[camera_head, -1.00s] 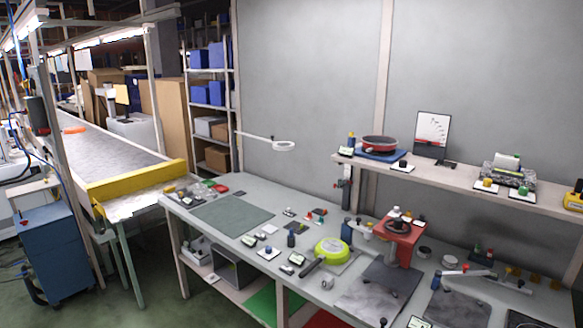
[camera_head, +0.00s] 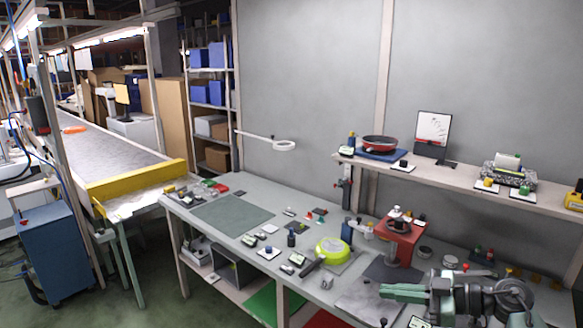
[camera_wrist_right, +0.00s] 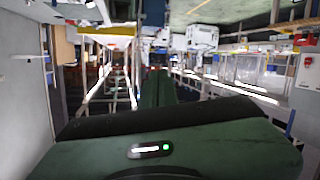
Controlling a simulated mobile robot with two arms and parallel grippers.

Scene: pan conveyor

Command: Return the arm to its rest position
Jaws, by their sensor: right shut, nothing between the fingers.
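My right arm shows at the lower right of the head view. Its gripper (camera_head: 384,291) has green fingers that are shut and empty. The fingers point left, over the grey mat on the workbench (camera_head: 228,262). In the right wrist view the two green fingers (camera_wrist_right: 158,78) lie together with nothing between them. The wrist hides part of the bench's right end. My left gripper is in neither view.
A lime-green pan (camera_head: 333,248) and a red machine (camera_head: 399,240) stand near the gripper on the bench. A shelf (camera_head: 450,183) above holds a red pan (camera_head: 380,143). A conveyor (camera_head: 90,150) stands at the left, with open floor before the bench.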

